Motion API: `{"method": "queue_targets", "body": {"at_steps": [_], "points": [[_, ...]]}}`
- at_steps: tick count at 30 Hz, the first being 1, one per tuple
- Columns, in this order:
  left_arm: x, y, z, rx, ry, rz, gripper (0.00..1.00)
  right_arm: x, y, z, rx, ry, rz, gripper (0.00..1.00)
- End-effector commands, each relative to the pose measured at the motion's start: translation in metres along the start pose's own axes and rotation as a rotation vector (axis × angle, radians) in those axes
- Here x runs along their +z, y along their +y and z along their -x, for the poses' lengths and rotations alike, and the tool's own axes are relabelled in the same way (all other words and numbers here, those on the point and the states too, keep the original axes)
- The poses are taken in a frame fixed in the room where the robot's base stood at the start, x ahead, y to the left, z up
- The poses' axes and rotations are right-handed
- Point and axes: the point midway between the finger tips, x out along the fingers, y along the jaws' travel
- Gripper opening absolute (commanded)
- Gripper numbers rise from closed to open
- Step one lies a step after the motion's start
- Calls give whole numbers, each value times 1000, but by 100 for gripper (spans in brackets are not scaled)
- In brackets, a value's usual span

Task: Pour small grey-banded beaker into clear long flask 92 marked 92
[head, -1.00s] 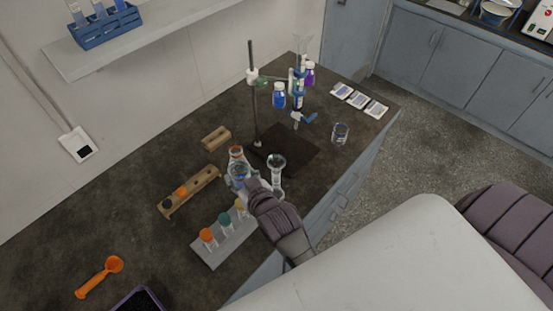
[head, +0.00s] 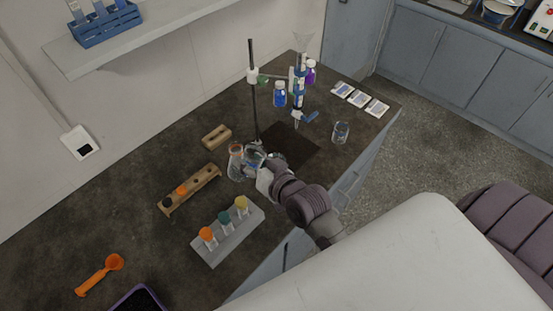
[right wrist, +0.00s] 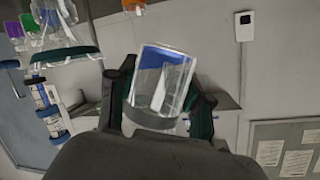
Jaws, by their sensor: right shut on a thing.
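My right gripper (head: 262,172) is shut on a small clear beaker (head: 254,157), held over the bench beside the stand's dark base. In the right wrist view the beaker (right wrist: 163,82) sits between the two dark fingers. It has a grey band near the gripper, a blue patch on its wall, and looks slightly tilted. A clear flask with an orange rim (head: 236,162) stands just left of it in the head view. The long flask is mostly hidden behind my gripper and beaker, and no 92 is readable. My left gripper is out of view.
Another beaker (head: 341,132) stands to the right. A wooden rack (head: 206,180) and a grey rack (head: 214,255) with capped tubes stand left and in front. A conical clear vessel (right wrist: 62,25) shows in the wrist view.

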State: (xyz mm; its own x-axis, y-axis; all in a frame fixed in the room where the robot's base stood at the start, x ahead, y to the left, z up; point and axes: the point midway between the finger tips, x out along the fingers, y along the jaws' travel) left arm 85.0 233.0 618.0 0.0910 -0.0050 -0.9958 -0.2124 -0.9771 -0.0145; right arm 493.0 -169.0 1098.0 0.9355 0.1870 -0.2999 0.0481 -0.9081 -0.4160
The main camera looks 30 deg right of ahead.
Motion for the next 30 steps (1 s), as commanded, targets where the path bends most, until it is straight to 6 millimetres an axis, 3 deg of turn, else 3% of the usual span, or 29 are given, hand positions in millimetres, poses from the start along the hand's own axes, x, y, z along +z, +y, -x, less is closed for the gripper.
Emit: {"method": "queue_targets", "body": {"at_steps": [19,30], "points": [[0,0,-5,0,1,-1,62,-20,12,10,-124,43,-296,14],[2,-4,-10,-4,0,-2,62,-23,11,11,-146,51,-351,14]]}}
